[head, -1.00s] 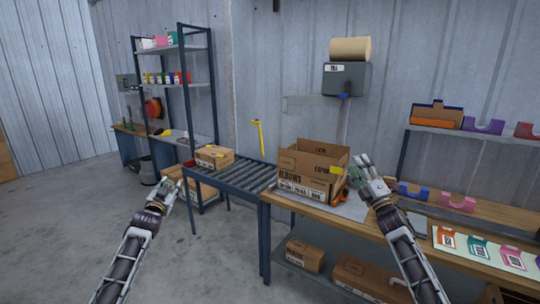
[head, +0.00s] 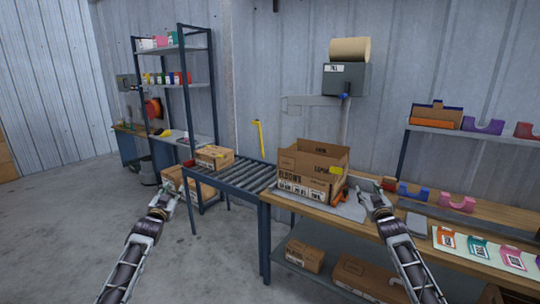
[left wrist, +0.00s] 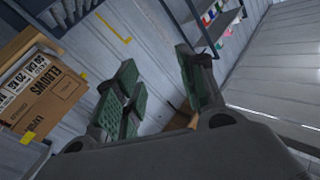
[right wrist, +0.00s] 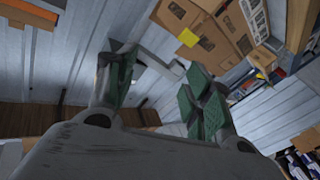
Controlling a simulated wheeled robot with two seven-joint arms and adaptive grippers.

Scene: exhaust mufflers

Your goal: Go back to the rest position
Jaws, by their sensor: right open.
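My left gripper (head: 169,196) is in front of the roller conveyor, over the floor at the left. In the left wrist view its green-padded fingers (left wrist: 160,95) are apart with nothing between them. My right gripper (head: 372,187) is above the workbench, just right of the open cardboard box (head: 306,190), and does not touch it as far as I can see. In the right wrist view its fingers (right wrist: 160,95) are apart and empty.
The workbench (head: 345,228) carries the box and several coloured pieces at the right. The roller conveyor (head: 245,177) holds a small carton (head: 214,157) at its far end. A shelf rack (head: 185,85) stands at the back left. The floor at the left is clear.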

